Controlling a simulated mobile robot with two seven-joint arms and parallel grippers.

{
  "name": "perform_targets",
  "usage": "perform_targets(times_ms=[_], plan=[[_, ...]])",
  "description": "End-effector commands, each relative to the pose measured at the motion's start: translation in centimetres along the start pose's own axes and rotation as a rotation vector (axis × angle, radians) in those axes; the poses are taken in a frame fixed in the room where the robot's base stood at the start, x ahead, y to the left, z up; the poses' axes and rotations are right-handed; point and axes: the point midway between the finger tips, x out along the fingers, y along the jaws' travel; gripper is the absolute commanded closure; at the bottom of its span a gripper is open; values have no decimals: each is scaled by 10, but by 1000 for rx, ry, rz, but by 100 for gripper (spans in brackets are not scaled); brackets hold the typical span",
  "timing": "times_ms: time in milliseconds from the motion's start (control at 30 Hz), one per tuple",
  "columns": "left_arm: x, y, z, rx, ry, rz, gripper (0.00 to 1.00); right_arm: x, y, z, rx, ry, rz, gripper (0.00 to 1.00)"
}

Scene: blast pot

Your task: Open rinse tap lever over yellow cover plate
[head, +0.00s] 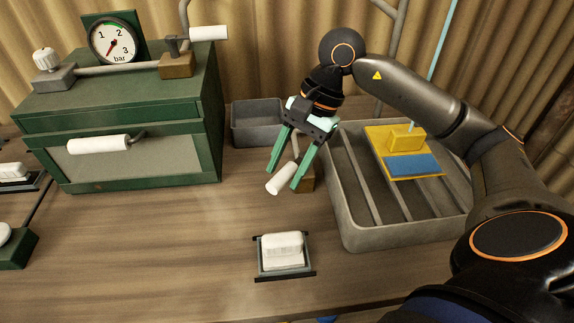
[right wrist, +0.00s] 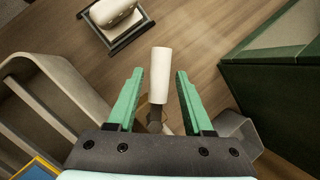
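The white-handled lever (head: 281,178) sits on a small brown block (head: 306,180) left of the grey basin. My right gripper (head: 284,177) is open around this lever. In the right wrist view the white handle (right wrist: 160,75) lies between the two green fingers, with a gap visible on both sides. The yellow cover plate (head: 377,138) lies over the basin's bars, with a yellow block and a blue pad on it. A thin light-blue line rises from the plate past the top edge. My left gripper is out of view.
The ribbed grey basin (head: 345,225) stands right of the lever, and a small grey bin (head: 256,134) behind it. A green cabinet (head: 120,165) with a gauge (head: 113,40) stands left. A white rocker in a dark frame (head: 283,252) lies in front. Bare wood lies between.

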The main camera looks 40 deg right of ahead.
Motion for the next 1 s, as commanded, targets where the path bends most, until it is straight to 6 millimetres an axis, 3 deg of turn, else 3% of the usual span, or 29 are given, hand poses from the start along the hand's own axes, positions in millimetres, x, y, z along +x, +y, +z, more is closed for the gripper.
perform_targets(times_ms=[333,467,800,1000], plan=[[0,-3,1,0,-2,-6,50,0,0,0,1,0,1,38],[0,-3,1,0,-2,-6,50,-11,0,0,2,0,-1,38],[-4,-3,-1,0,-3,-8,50,-84,-1,0,0,1,-4,38],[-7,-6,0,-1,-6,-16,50,-114,-1,0,1,-1,-2,38]])
